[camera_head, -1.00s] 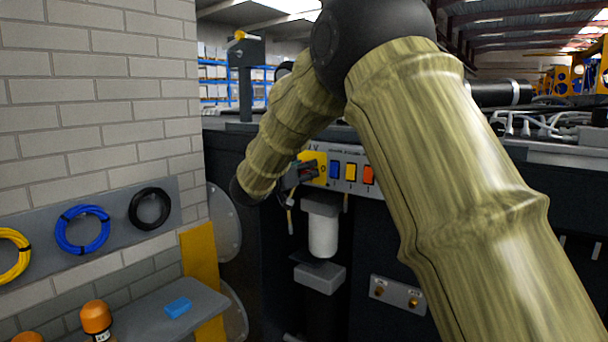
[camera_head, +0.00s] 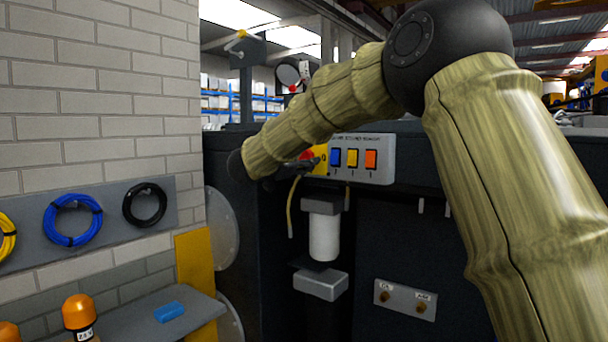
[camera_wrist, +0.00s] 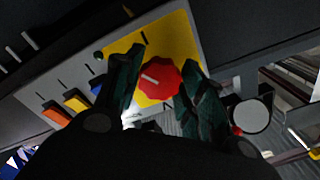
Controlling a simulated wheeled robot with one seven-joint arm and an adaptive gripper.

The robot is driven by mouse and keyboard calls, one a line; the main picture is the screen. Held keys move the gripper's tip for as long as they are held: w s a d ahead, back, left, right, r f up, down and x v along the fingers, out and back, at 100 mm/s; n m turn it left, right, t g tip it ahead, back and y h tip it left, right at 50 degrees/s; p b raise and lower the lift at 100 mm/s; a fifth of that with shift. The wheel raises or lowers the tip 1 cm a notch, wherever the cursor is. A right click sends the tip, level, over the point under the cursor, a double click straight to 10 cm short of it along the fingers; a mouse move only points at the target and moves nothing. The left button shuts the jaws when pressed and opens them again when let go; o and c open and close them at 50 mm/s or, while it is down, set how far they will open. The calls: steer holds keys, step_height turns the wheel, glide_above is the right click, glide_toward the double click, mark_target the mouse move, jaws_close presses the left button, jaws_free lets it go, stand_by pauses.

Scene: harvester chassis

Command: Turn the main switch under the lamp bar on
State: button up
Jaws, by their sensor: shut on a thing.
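The main switch is a red faceted knob (camera_wrist: 160,82) with a white pointer line, on a yellow plate (camera_wrist: 175,38). In the head view the knob (camera_head: 306,156) shows at the left end of a grey switch panel (camera_head: 382,145), on its yellow plate (camera_head: 320,168). My gripper (camera_wrist: 161,88) has one dark green finger on each side of the knob and is shut on it. In the head view my gripper (camera_head: 291,169) is small, dark and partly hidden by my wrist. The pointer lies slanted in the wrist view. I cannot make out a lamp bar.
Blue (camera_head: 336,157), yellow (camera_head: 353,158) and orange (camera_head: 371,160) rockers sit right of the knob. A white filter cylinder (camera_head: 323,235) and a tan cable (camera_head: 291,210) hang below. A brick wall (camera_head: 95,90) stands left. A round lamp (camera_head: 288,75) is above.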

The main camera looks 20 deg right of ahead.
steer(key=shift+f+m+b, duration=0.1)
steer(key=shift+m+b, duration=3.3)
steer(key=shift+b, duration=0.6)
steer(key=o, duration=1)
steer(key=shift+a, duration=0.1)
steer(key=v, duration=1.2)
